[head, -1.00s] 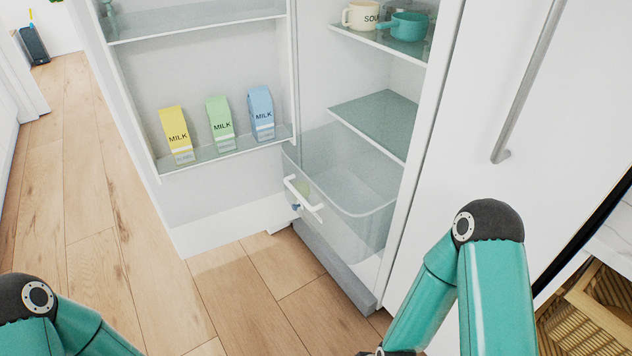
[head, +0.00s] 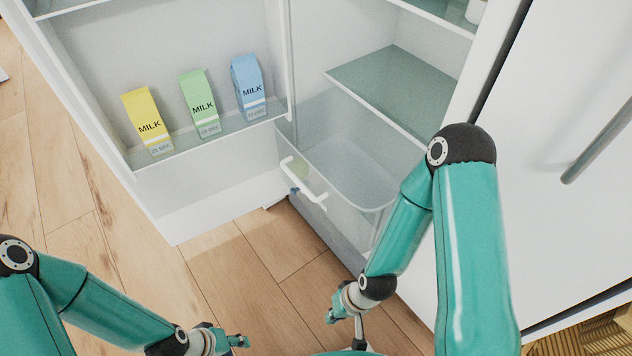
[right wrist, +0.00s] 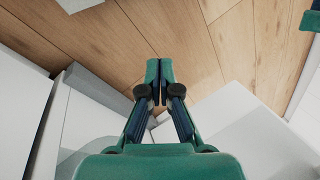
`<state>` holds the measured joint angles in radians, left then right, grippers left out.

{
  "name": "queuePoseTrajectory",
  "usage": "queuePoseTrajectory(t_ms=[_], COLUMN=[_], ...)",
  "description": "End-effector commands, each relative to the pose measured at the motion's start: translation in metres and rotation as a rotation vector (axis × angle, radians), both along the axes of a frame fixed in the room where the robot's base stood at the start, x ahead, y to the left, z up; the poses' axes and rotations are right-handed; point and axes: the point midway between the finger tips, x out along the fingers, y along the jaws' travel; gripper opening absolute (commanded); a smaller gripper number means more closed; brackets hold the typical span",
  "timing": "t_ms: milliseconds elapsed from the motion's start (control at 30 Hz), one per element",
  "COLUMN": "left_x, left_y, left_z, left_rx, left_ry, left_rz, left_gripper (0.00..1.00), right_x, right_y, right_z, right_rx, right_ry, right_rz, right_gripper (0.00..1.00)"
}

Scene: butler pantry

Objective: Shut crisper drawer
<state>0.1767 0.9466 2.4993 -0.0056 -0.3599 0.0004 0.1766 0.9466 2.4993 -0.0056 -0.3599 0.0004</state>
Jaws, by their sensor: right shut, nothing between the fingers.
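The crisper drawer (head: 333,150) is a clear bin low in the open fridge, in the middle of the head view. It stands pulled out past the shelf above it. Its white bar handle (head: 303,182) is on the front. My right gripper (head: 334,314) is below and in front of the drawer, apart from the handle. In the right wrist view its fingers (right wrist: 160,82) are shut together and empty. My left gripper (head: 238,341) is low at the bottom edge, left of the right one and away from the drawer; its finger opening is unclear.
The open fridge door (head: 215,190) is at left, its shelf holding a yellow carton (head: 146,120), a green carton (head: 200,103) and a blue carton (head: 248,87). A glass shelf (head: 395,85) is above the drawer. Wood floor (head: 250,265) is clear in front.

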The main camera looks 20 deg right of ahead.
Motion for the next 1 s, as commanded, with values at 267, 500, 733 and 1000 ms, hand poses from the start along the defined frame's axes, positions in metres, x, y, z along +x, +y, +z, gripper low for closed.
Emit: queuePoseTrajectory(t_ms=[267,500,733,1000], left_x=[0.0,0.0,0.0,0.0], left_y=[0.0,0.0,0.0,0.0], left_z=[-0.011,-0.055,-0.101,-0.127], left_rx=[0.0,0.0,0.0,0.0], left_ry=[0.0,0.0,0.0,-0.001], left_rz=[0.0,0.0,0.0,0.0], left_gripper=[0.4,0.4,0.4,0.4], right_x=[0.023,0.126,0.199,0.195], right_y=[0.006,0.015,0.022,0.032], right_z=[-0.009,-0.015,0.047,0.122], right_rx=[-0.042,-0.37,-1.061,-1.696], right_ry=[-0.108,-0.594,-0.976,-0.964], right_rz=[0.053,0.331,0.668,0.848], right_gripper=[0.0,0.0,0.0,0.0])
